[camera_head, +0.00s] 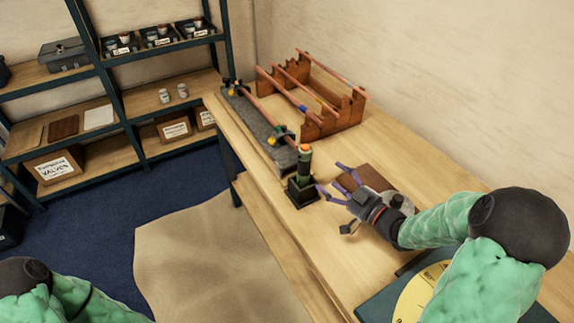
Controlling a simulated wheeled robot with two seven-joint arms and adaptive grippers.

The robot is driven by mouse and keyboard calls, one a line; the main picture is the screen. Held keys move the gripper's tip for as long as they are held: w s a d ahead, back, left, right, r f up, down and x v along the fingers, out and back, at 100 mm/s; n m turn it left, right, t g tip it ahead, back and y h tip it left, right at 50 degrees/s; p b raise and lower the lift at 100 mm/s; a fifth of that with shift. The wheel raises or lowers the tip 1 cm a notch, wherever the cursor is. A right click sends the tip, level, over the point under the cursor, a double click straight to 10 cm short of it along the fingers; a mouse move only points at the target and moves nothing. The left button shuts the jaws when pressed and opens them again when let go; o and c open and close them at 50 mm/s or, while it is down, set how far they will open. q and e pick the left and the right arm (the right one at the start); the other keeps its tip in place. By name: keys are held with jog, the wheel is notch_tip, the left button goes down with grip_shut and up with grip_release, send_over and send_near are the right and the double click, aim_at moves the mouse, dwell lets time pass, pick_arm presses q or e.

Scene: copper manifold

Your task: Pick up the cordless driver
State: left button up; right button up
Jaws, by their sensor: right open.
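What looks like the cordless driver (304,165) stands upright on the bench, dark green with an orange band near its top. Its lower end sits in a small black stand (302,196) near the bench's left edge. My right gripper (329,177) is open and empty, its purple fingers spread just right of the driver and pointing toward it. A gap shows between the fingers and the driver. My left gripper is out of view; only part of my left arm shows at the lower left.
A grey block with a copper pipe and valves (258,125) lies behind the driver. A wooden rack (333,119) of copper pipes stands farther back. A brown board (366,177) and a grey round object lie beside my right gripper. Shelves (125,105) stand across the floor.

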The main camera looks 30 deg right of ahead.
aim_at(306, 161)
jog(key=shift+r+b+x, duration=0.1)
jog(key=shift+b+x, duration=0.6)
jog(key=shift+x, duration=2)
jog(key=shift+r+b+x, duration=0.15)
jog(key=shift+b+x, duration=0.55)
jog(key=shift+x, duration=1.95)
jog(key=shift+a, duration=0.15)
jog(key=shift+c, duration=0.3)
